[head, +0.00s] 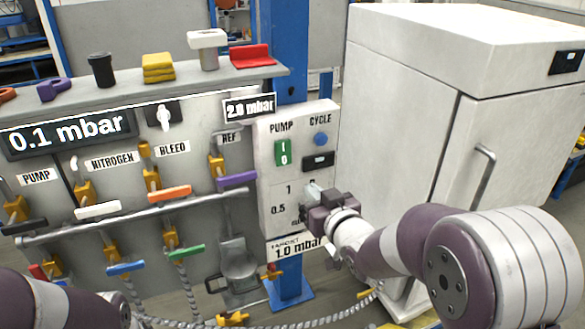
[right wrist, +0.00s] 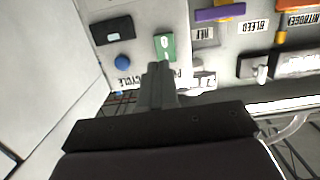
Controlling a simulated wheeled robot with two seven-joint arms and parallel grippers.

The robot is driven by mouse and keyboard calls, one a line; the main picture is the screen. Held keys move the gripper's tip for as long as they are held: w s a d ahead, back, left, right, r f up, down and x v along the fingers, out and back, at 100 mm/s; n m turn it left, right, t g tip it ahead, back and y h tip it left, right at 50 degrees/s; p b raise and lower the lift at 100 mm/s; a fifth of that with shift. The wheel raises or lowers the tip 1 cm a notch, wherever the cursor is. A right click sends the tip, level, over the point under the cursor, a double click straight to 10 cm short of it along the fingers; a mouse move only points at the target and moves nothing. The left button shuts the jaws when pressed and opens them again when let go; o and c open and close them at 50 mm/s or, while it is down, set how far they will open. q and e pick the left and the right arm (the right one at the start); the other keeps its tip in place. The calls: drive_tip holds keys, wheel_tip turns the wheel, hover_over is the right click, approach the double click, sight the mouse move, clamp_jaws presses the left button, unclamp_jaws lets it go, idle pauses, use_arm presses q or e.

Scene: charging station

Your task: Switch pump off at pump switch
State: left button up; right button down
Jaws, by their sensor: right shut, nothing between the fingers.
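The pump switch (head: 282,153) is a green rocker marked I above 0, under the PUMP label on a pale panel (head: 267,190). I cannot tell which half is pressed in. My right gripper (head: 312,194) is shut and empty in front of this panel, to the lower right of the switch in the head view. In the right wrist view, where the panel appears upside down, the shut fingers (right wrist: 160,72) point toward the green switch (right wrist: 165,45). The gap to the panel is hard to judge. Only part of my left arm shows at the lower left; its gripper is out of view.
A blue CYCLE button (head: 320,139) and a small dark display (head: 318,161) sit right of the switch. A valve board with coloured handles and a 0.1 mbar display (head: 68,133) stands left. A white cabinet (head: 400,110) stands right. A TARGET 1.0 mbar sign (head: 296,248) hangs below.

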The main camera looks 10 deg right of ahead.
sight(287, 164)
drive_tip(key=p+x, duration=0.4)
drive_tip(key=x, duration=0.7)
drive_tip(key=shift+w+r, duration=0.15)
drive_tip(key=shift+w+f, duration=0.25)
drive_tip(key=shift+w, duration=0.1)
